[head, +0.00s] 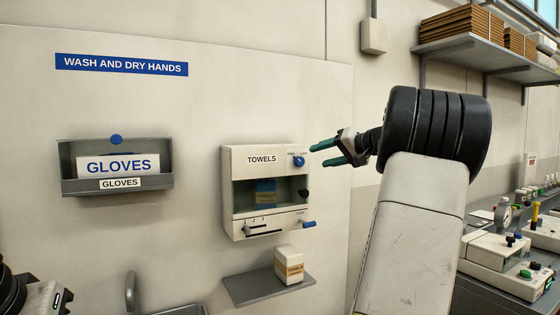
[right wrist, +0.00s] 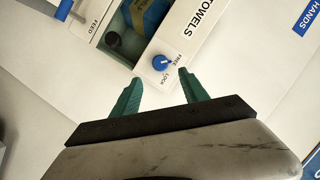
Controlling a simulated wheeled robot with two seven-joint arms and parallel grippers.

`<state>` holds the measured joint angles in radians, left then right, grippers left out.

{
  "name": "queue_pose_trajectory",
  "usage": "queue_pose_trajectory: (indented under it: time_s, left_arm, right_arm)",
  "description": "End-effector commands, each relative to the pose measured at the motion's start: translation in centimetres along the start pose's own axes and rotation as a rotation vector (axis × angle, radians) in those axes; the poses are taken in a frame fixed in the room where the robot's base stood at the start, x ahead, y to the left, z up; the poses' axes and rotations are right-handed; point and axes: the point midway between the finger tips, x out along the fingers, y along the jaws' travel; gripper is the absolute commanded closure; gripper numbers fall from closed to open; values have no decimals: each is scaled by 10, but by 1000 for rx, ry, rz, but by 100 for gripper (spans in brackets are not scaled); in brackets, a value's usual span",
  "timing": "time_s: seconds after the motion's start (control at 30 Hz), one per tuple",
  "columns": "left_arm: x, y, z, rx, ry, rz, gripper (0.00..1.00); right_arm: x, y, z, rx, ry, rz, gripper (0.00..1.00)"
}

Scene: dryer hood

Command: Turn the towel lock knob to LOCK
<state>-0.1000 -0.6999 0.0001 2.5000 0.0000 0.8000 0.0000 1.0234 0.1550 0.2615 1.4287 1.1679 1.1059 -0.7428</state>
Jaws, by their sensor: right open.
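The white towel dispenser (head: 280,152), labelled TOWELS, is mounted on the wall panel. Its blue lock knob (head: 299,161) sits at the upper right of its front. In the right wrist view the knob (right wrist: 160,63) lies beside the FREE and LOCK labels. A small white mark on it seems to point toward FREE, but it is too small to be sure. My right gripper (head: 322,154) is open and empty, just right of the knob and apart from it. Its green fingertips (right wrist: 160,77) straddle the knob's direction in the wrist view. My left gripper does not show.
A dark knob (head: 303,193) and a blue FEED lever (head: 309,224) stick out below the lock knob. A small shelf (head: 245,288) with a white box (head: 289,266) is beneath. A glove holder (head: 118,186) hangs at left. A cluttered bench lies at far right.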

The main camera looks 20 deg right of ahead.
Motion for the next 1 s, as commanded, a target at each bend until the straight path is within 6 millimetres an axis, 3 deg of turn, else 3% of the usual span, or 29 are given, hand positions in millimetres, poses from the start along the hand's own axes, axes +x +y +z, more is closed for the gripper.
queue_pose_trajectory:
  time_s: [0.43, 0.83, 0.87, 1.0]
  left_arm:
    - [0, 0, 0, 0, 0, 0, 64]
    - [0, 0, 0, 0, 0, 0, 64]
    - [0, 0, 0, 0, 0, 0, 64]
    - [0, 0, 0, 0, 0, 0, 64]
  right_arm:
    - [64, -1, 0, 1, -1, -2, 48]
    - [75, -1, 0, 0, -1, 0, 48]
    - [75, -1, 0, 0, -1, 0, 50]
    - [75, -1, 0, 0, -1, 0, 77]
